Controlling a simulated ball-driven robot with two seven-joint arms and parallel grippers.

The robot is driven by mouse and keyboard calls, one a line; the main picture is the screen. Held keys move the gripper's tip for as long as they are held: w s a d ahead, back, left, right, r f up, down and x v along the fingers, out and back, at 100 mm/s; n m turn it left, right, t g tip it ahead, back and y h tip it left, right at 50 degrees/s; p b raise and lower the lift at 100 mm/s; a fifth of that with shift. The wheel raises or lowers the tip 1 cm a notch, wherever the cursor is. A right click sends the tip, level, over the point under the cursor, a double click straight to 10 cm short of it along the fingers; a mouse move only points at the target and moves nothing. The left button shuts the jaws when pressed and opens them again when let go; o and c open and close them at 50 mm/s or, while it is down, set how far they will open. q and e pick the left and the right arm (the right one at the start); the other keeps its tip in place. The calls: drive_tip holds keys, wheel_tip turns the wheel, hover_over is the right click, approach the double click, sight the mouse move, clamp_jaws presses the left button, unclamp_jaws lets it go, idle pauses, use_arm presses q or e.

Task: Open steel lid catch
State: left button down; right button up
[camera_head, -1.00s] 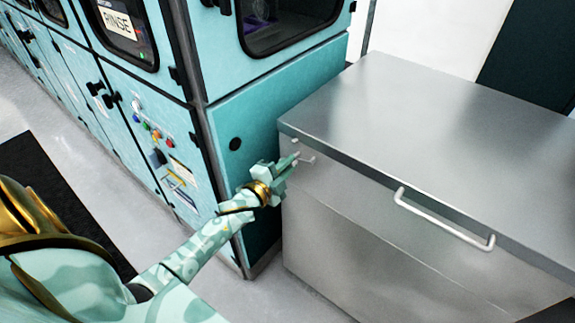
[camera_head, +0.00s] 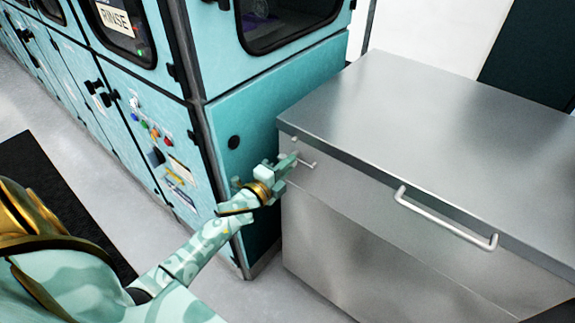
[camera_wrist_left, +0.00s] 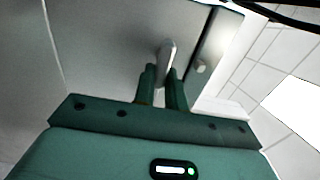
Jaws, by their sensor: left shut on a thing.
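The steel chest (camera_head: 330,215) stands at the right in the head view, with its flat lid (camera_head: 440,110) down. A long bar handle (camera_head: 445,222) is on its front. The small lid catch (camera_head: 308,165) is near the front's upper left corner. My left gripper (camera_head: 291,163) is at the catch. In the left wrist view the two dark green fingers (camera_wrist_left: 164,88) are shut on the catch's grey lever (camera_wrist_left: 167,55). My right gripper is not in view.
A teal machine (camera_head: 275,110) with a RINSE label stands close to the left of the chest. Its side wall is near my left wrist. Grey floor (camera_head: 235,290) is free in front, and a dark mat (camera_head: 60,200) lies at the left.

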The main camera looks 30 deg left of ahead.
use_arm(q)
drive_tip(key=shift+f, duration=0.1)
drive_tip(key=c, duration=1.4)
unclamp_jaws()
drive_tip(key=shift+c, duration=0.2)
drive_tip(key=shift+s, duration=0.1)
drive_tip(key=s+a+p, duration=0.1)
drive_tip(key=s, duration=1.5)
drive_tip(key=shift+a, duration=0.1)
